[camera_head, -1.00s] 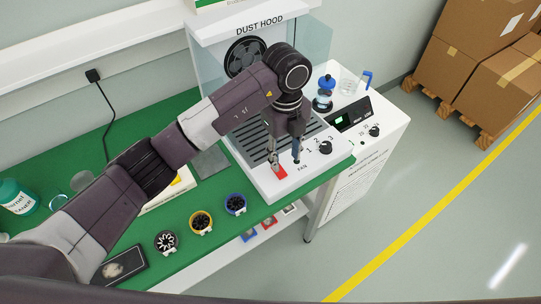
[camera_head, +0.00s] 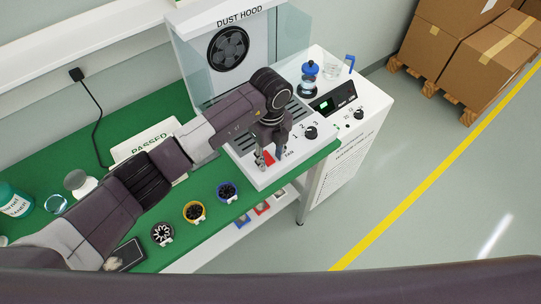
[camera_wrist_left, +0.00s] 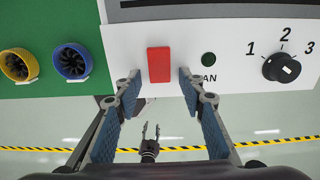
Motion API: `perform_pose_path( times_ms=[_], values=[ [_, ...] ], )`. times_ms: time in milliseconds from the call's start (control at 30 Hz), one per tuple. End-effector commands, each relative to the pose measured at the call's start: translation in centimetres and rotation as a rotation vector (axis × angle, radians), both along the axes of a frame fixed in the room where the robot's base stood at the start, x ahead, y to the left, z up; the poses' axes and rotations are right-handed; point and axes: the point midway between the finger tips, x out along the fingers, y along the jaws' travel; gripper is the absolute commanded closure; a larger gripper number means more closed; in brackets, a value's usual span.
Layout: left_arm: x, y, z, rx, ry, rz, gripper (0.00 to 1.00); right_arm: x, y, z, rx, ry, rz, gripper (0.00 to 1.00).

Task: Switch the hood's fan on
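The dust hood (camera_head: 262,75) stands on the green bench, with its fan (camera_head: 229,48) behind a round grille. On its white front panel is a red rocker switch (camera_head: 268,158), which also shows in the left wrist view (camera_wrist_left: 159,65). Right of it are a dark green lamp (camera_wrist_left: 208,59), looking unlit, and a black knob (camera_wrist_left: 281,67) marked 1, 2, 3. My left gripper (camera_head: 270,164) is open at the panel's front edge; its fingers (camera_wrist_left: 157,98) stand apart either side of the switch, with nothing between them. My right gripper (camera_wrist_left: 151,133) shows small and open, far below.
Black fans in yellow (camera_head: 194,212) and blue (camera_head: 227,191) rings and another fan (camera_head: 162,233) sit along the bench's front edge. A white cabinet (camera_head: 343,150) with a blue-topped vessel (camera_head: 309,78) stands right of the hood. Cardboard boxes (camera_head: 450,60) are at the back right.

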Motion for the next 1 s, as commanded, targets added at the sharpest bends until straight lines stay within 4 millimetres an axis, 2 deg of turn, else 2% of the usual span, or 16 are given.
perform_pose_path(
  times_ms=[33, 300, 467, 800, 1000],
  values=[
    [0.0, 0.0, 0.0, 0.000, 0.000, 0.000, 0.70, 0.1, 0.2, 0.0, 0.002, -0.001, -0.001, 0.60],
    [0.0, 0.0, 0.0, 0.000, 0.000, 0.000, 1.00, 0.1, 0.6, 0.0, 0.007, -0.003, -0.002, 0.60],
    [0.1, 0.1, -0.1, -0.005, 0.009, 0.002, 1.00, 0.1, 0.4, -0.2, 0.006, -0.003, -0.001, 0.60],
    [0.7, 0.5, -0.1, -0.121, 0.168, 0.004, 1.00, 0.2, -0.2, -3.0, -0.001, -0.003, 0.001, 0.60],
    [0.8, 0.5, 0.2, -0.168, 0.231, 0.003, 1.00, 0.2, -0.2, -3.8, -0.002, -0.002, 0.002, 0.60]
  ],
)
